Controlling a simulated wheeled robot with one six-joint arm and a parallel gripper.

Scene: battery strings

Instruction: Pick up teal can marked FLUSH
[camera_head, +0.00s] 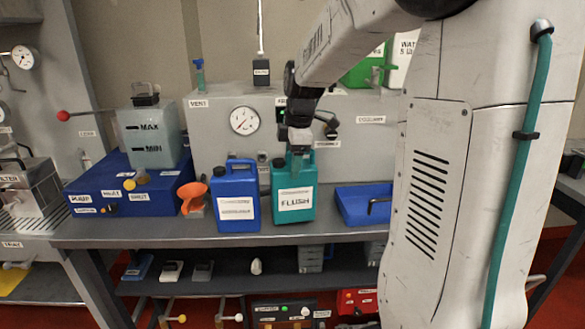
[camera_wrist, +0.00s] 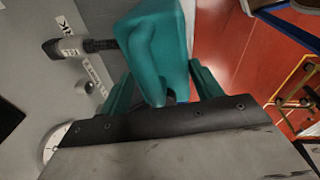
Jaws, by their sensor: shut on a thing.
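The teal can marked FLUSH (camera_head: 294,199) stands upright on the grey bench in the head view, between a blue can and a blue tray. My gripper (camera_head: 297,158) comes down from above onto the top of the teal can. In the wrist view the teal can (camera_wrist: 158,40) fills the upper middle, with its handle between the teal fingers of my gripper (camera_wrist: 163,98). The gripper is shut on the can's handle. I cannot tell whether the can's base touches the bench.
A blue can (camera_head: 237,196) stands close on the left, with an orange funnel (camera_head: 191,195) beyond it. A blue tray (camera_head: 352,207) lies close on the right. A grey panel with a gauge (camera_head: 244,121) stands behind. The bench's front edge (camera_head: 200,241) is clear.

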